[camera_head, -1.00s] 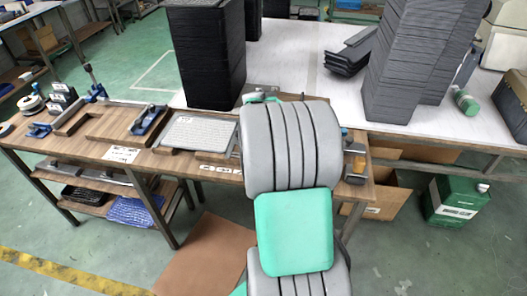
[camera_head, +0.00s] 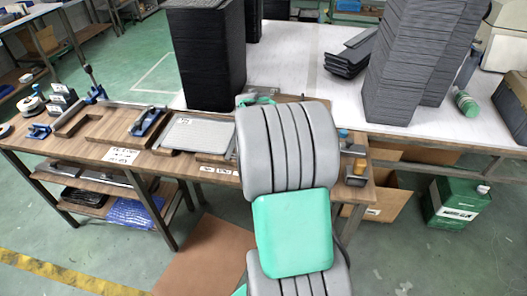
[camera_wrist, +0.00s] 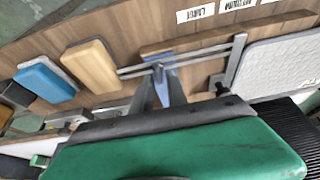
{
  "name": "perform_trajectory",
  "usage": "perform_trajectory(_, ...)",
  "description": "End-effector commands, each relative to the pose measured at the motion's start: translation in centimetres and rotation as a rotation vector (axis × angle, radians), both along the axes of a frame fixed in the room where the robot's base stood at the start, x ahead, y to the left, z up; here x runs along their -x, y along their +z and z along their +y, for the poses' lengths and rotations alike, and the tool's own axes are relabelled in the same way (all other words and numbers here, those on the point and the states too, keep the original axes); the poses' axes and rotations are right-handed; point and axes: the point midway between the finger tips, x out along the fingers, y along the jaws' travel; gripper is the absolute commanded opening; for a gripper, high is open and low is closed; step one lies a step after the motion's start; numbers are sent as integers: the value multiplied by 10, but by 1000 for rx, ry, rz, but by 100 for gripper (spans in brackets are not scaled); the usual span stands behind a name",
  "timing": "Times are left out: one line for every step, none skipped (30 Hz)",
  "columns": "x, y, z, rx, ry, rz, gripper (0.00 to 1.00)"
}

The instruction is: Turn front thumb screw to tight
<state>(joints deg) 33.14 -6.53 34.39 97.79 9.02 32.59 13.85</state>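In the wrist view, the two grey fingers of my gripper (camera_wrist: 160,72) reach toward a small blue part (camera_wrist: 160,57) at a fixture with metal rails (camera_wrist: 190,52) on the wooden bench. The blue part may be the front thumb screw, but its shape is not clear. The fingertips are close together at it; whether they touch or grip it cannot be told. In the head view, my arm hides the gripper and this part of the fixture.
A grey panel (camera_wrist: 280,65) lies right of the fixture in the wrist view. A blue block (camera_wrist: 45,78) and a tan block (camera_wrist: 90,65) lie to the left. In the head view, dark tray stacks (camera_head: 207,55) stand behind the bench, with blue clamps (camera_head: 147,121) on its left.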

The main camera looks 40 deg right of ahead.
Motion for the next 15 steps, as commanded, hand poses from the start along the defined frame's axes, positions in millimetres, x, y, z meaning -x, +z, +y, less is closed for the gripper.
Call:
perform_trajectory(0,0,0,-1,1,1,24)
perform_trajectory(0,-1,0,-1,1,1,26)
perform_trajectory(0,-1,0,-1,1,2,27)
perform_trajectory(0,-1,0,-1,1,2,27)
perform_trajectory(0,-1,0,-1,1,2,27)
perform_trajectory(0,-1,1,-1,1,2,27)
perform_trajectory(0,-1,1,-1,1,2,27)
perform_trajectory(1,-1,1,-2,1,2,27)
perform_trajectory(1,-1,1,-1,1,2,27)
perform_trajectory(1,1,1,-1,1,2,27)
perform_trajectory(1,3,2,-1,1,2,27)
perform_trajectory(2,7,3,-1,1,1,27)
perform_trajectory(3,11,4,0,1,0,27)
perform_trajectory(4,17,6,1,1,-2,27)
perform_trajectory(6,25,8,2,1,-2,27)
